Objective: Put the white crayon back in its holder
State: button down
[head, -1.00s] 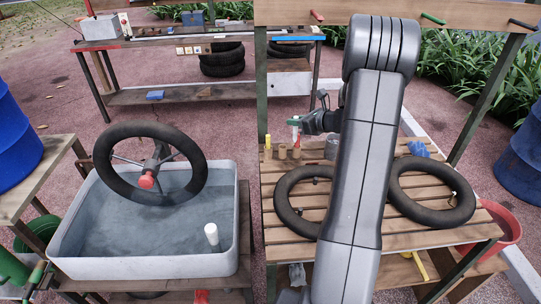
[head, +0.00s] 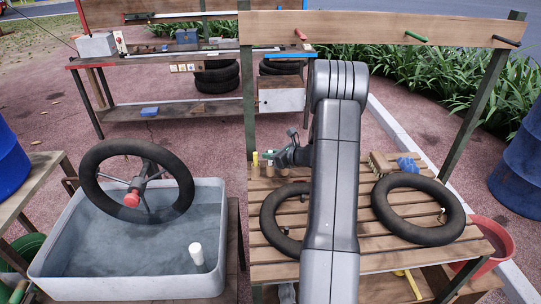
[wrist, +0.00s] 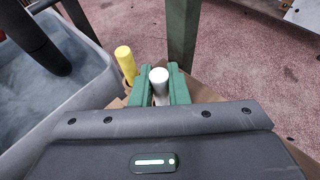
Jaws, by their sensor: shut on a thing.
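The white crayon (wrist: 159,76) stands upright between the green fingers of my gripper (wrist: 160,86) in the wrist view. My gripper is shut on it. In the head view my gripper (head: 270,156) is low over the back left of the slatted bench, beside a yellow crayon (head: 255,158). The yellow crayon also stands just left of my fingers in the wrist view (wrist: 124,55). The white crayon's lower end and the holder under it are hidden by my fingers, so I cannot tell whether it is seated.
A grey basin (head: 130,289) with water, a wheel and a white cylinder (head: 197,255) is at left. Two black tyres lie on the slatted bench (head: 385,254). A green post (wrist: 181,35) rises just beyond my fingers. A brush (head: 383,163) lies at the bench's back right.

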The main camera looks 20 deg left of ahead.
jog(key=shift+f, duration=0.1)
jog(key=shift+f, duration=0.15)
jog(key=c, duration=1.7)
grip_release()
jog(key=shift+r, duration=0.25)
jog(key=b+v, duration=0.1)
jog(key=v, duration=1.1)
jog(key=shift+f, duration=0.15)
